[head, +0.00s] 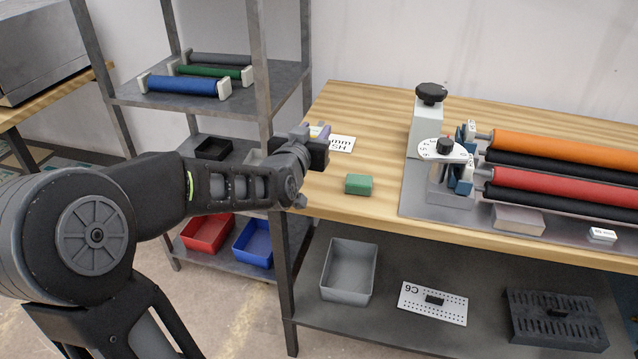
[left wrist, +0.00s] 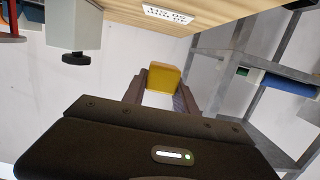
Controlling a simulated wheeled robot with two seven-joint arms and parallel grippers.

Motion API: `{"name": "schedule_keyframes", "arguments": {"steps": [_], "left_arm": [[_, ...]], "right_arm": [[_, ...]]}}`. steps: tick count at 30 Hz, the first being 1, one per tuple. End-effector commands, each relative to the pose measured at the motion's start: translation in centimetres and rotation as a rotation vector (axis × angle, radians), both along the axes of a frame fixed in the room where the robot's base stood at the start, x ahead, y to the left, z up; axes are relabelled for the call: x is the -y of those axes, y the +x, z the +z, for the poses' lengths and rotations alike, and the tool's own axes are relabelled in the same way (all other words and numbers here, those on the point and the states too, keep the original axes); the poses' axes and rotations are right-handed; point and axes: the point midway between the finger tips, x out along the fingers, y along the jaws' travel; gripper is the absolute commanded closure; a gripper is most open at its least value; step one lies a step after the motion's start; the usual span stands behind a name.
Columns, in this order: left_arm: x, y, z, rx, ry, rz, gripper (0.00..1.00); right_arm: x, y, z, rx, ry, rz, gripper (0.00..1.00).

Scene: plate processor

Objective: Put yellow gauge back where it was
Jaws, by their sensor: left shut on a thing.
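The yellow gauge (left wrist: 164,77) is a small yellow block. In the left wrist view it sits between the fingertips of my left gripper (left wrist: 160,92), which is shut on it. In the head view my left gripper (head: 320,140) is near the left edge of the wooden table (head: 385,110), and its own body hides most of the gauge. A small purple and yellowish patch shows just behind the gripper; I cannot tell what it is. My right gripper is not in view.
A green block (head: 359,184) and a white printed card (head: 342,144) lie on the table. The roller machine (head: 446,172) stands to the right. A metal shelf rack (head: 262,75) stands close at left. Below are a grey bin (head: 349,270), a red bin (head: 208,232) and a blue bin (head: 254,241).

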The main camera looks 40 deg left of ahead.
Motion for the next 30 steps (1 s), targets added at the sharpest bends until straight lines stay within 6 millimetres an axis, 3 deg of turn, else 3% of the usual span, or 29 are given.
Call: {"name": "schedule_keyframes", "arguments": {"steps": [11, 22, 30], "left_arm": [[-0.3, -0.2, 0.1, -0.001, 0.001, 0.007, 1.00], [-0.3, -0.2, -5.6, -0.004, -0.001, 0.006, 1.00], [-0.3, -0.2, -6.0, 0.001, 0.001, 0.006, 1.00]], "right_arm": [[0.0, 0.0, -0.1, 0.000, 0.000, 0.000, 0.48], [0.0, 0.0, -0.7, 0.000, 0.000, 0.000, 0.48], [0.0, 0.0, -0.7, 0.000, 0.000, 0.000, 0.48]]}}
